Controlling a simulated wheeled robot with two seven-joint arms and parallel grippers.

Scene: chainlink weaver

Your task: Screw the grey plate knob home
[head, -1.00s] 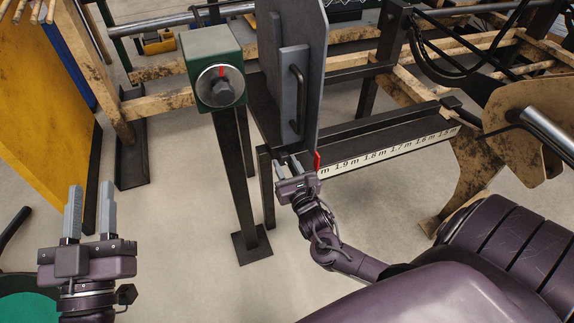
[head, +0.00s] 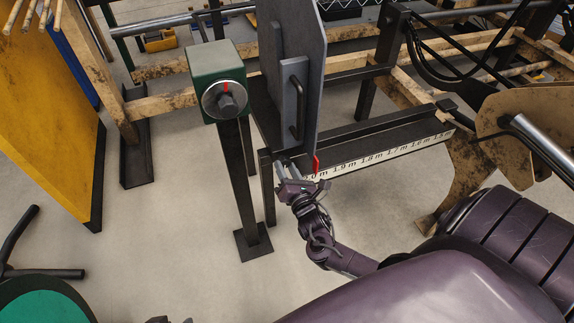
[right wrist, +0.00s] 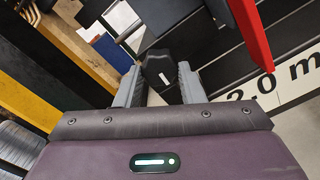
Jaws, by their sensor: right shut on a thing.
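The grey plate (head: 299,75) stands upright on the dark rail, with a black bar handle (head: 297,98) on its face and a red pointer (head: 316,164) at its lower edge. My right gripper (head: 282,170) is low at the plate's near side. In the right wrist view, the black knob (right wrist: 160,72) with a white mark sits between the fingers of my right gripper (right wrist: 160,85), which is shut on it. The knob's threaded end is hidden, so I cannot tell how far in it is.
A white scale (head: 385,153) runs along the rail, with the red pointer near 2.0 m. A green box (head: 215,58) with a dial (head: 225,100) stands on a post left of the plate. A yellow panel (head: 45,110) is at the left.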

